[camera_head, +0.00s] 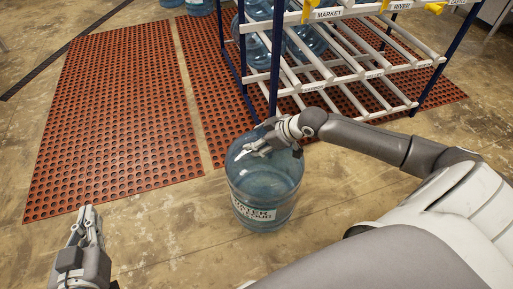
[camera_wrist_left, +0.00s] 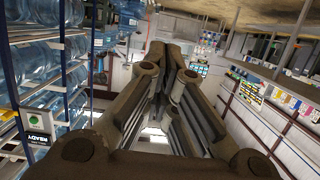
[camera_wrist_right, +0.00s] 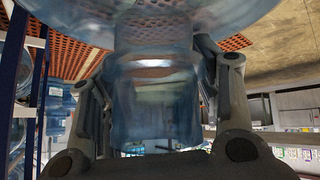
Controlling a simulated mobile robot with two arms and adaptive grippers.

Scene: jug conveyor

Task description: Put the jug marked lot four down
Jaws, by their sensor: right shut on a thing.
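A clear blue water jug (camera_head: 265,188) is upright over the bare floor in the head view. Its white label reads "WATER" with a lower line that looks like "LOT FOUR". My right gripper (camera_head: 262,146) is at the top of the jug, shut on its neck. In the right wrist view the jug's neck (camera_wrist_right: 155,100) fills the space between the two fingers. I cannot tell whether the jug's base touches the floor. My left gripper (camera_head: 87,214) is empty at the lower left, apart from the jug. In the left wrist view its fingertips (camera_wrist_left: 168,55) are together.
A blue and white rack (camera_head: 330,82) with labelled lanes stands behind the jug, holding several jugs at its left. Red perforated mats (camera_head: 115,120) lie on the floor at left and under the rack. Bare floor (camera_head: 170,235) is free left of the jug.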

